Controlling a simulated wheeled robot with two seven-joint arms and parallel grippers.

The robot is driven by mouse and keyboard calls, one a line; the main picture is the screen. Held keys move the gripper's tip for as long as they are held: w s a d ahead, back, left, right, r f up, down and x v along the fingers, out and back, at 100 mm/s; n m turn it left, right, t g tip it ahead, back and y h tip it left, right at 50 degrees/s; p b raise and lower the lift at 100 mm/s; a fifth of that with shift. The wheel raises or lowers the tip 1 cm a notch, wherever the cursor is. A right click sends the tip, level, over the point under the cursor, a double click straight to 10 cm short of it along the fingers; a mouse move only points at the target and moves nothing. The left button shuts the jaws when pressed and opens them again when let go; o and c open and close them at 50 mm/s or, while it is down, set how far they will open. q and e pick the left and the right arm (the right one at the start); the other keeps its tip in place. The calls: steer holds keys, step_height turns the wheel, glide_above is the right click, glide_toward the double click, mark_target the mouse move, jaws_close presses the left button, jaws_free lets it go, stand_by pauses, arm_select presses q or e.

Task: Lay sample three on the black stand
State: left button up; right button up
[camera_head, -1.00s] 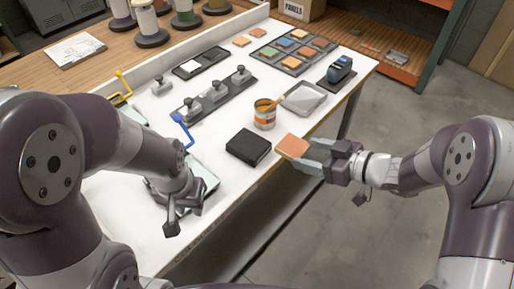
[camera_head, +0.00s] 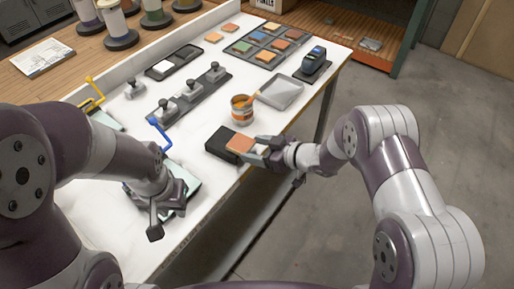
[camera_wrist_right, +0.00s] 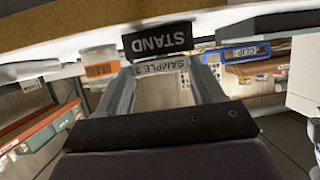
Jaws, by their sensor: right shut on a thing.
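The orange tile (camera_head: 239,144) is held flat by my right gripper (camera_head: 257,150), at the right side of the black stand (camera_head: 217,145). In the right wrist view its edge reads SAMPLE 3 (camera_wrist_right: 161,67), upside down, between the fingers of my right gripper (camera_wrist_right: 164,82). The front of the black stand reads STAND there (camera_wrist_right: 158,41), just beyond the tile. In the head view the tile overlaps the stand's right part; I cannot tell whether they touch. My left gripper (camera_head: 165,195) is low at the table's left front; its fingers are not clear.
An open orange can (camera_head: 242,110) stands behind the stand, with a grey tray (camera_head: 281,92) and a dark blue device (camera_head: 314,62) further right. A rack of coloured tiles (camera_head: 266,45) lies at the back.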

steer(key=shift+s+f, duration=0.1)
steer(key=shift+f, duration=0.1)
steer(key=o, duration=1)
